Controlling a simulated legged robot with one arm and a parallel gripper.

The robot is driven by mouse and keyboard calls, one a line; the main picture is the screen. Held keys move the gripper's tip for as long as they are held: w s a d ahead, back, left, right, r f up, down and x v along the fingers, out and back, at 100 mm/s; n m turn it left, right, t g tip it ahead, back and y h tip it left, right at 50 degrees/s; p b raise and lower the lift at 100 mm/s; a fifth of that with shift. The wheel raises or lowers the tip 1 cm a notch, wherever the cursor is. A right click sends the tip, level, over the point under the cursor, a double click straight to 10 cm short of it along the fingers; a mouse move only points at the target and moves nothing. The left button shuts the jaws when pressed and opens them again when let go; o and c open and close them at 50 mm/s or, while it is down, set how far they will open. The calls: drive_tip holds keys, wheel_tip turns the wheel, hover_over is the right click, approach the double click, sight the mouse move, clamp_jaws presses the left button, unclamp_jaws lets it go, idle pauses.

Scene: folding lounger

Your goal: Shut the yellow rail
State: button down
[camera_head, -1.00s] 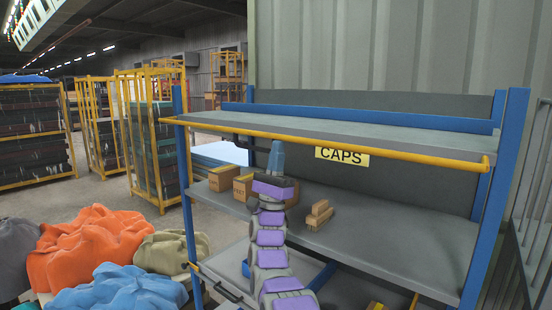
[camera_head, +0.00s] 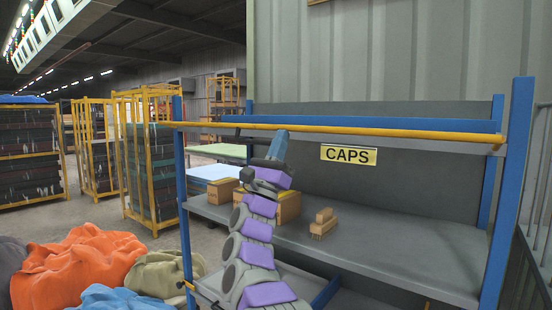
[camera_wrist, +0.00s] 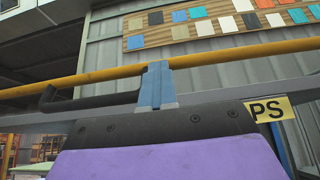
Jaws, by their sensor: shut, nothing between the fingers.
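The yellow rail (camera_head: 400,132) runs along the front of the top shelf, between the blue posts of the rack. It also crosses the wrist view (camera_wrist: 240,54). A dark handle (camera_wrist: 90,102) hangs from it just left of my fingers. My gripper (camera_head: 282,134) is shut and empty, with its blue fingers pointing up. In the wrist view the fingertips (camera_wrist: 157,66) overlap the rail's lower edge; whether they touch it I cannot tell. The rail's latch state is not clear. The yellow CAPS sign (camera_head: 348,154) is right of my gripper, below the rail.
Cardboard boxes (camera_head: 287,207) and a wooden block (camera_head: 323,223) stand on the middle shelf (camera_head: 400,245). Orange sacks (camera_head: 75,270) and other sacks lie at the lower left. Yellow cage racks (camera_head: 150,160) stand behind. A railing (camera_head: 540,215) is close on the right.

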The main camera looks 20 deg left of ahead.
drive_tip(key=r+g+y+p, duration=0.1)
drive_tip(key=r+g+p, duration=0.1)
drive_tip(key=p, duration=0.3)
drive_tip(key=w+r+g+y+p, duration=0.1)
drive_tip(key=r+g+p, duration=0.2)
drive_tip(key=p, duration=0.2)
drive_tip(key=w+r+g+y+p, duration=0.1)
drive_tip(key=r+g+p, duration=0.1)
drive_tip(key=p, duration=0.3)
drive_tip(key=shift+d+r+g+p, duration=0.3)
drive_tip(key=shift+d+r+g, duration=0.1)
drive_tip(key=shift+g, duration=0.4)
drive_tip(key=w+g+p, duration=0.1)
drive_tip(key=p, duration=0.2)
drive_tip(key=w+d+r+y+p, duration=0.1)
drive_tip(key=p, duration=0.2)
drive_tip(key=shift+w+d+r+g, duration=0.15)
drive_tip(key=shift+w+g, duration=0.25)
drive_tip(key=shift+s, duration=0.1)
